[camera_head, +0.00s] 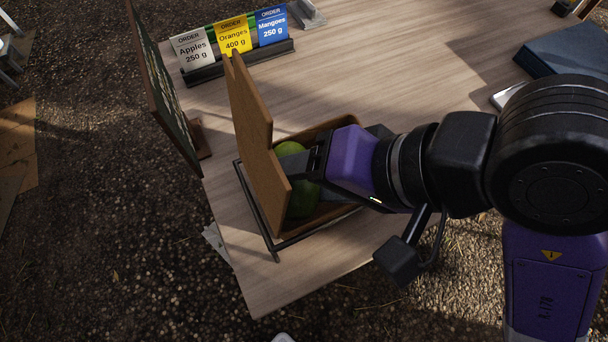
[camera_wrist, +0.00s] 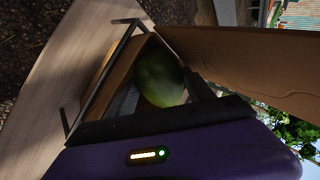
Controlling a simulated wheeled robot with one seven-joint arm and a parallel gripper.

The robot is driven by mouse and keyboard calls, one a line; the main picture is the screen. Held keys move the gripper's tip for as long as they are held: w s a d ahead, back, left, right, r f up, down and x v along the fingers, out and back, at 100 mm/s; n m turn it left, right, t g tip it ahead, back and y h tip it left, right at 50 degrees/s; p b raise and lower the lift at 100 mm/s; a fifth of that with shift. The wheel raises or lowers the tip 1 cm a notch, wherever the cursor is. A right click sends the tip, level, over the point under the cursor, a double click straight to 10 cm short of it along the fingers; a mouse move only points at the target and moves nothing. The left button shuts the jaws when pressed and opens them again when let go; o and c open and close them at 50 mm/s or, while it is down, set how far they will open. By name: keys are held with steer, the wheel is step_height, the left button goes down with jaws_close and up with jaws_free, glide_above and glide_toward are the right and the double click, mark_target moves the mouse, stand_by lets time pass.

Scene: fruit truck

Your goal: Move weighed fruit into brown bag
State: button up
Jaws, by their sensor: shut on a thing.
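A brown bag, boxy and open at the top, stands on the table, with its tall brown side (camera_head: 262,150) rising on the left. The brown wall also fills the upper right of the wrist view (camera_wrist: 255,65). My gripper (camera_head: 296,172) reaches down into the bag's opening from the right and is shut on a green mango-like fruit (camera_head: 303,200). The fruit also shows between the fingers in the wrist view (camera_wrist: 160,78). One finger crosses in front of it in the head view. The bag's bottom and the fruit's underside are hidden.
A dark metal frame (camera_head: 275,250) surrounds the bag's base. Behind it, order cards for apples (camera_head: 194,50), oranges (camera_head: 233,37) and mangoes (camera_head: 271,27) stand in a holder. A dark upright board (camera_head: 165,95) is at left. The table's middle (camera_head: 400,60) is clear.

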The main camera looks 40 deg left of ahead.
steer(key=o, duration=1.1)
steer(key=shift+f, duration=0.1)
steer(key=shift+r+p, duration=2.9)
steer(key=shift+r, duration=6.7)
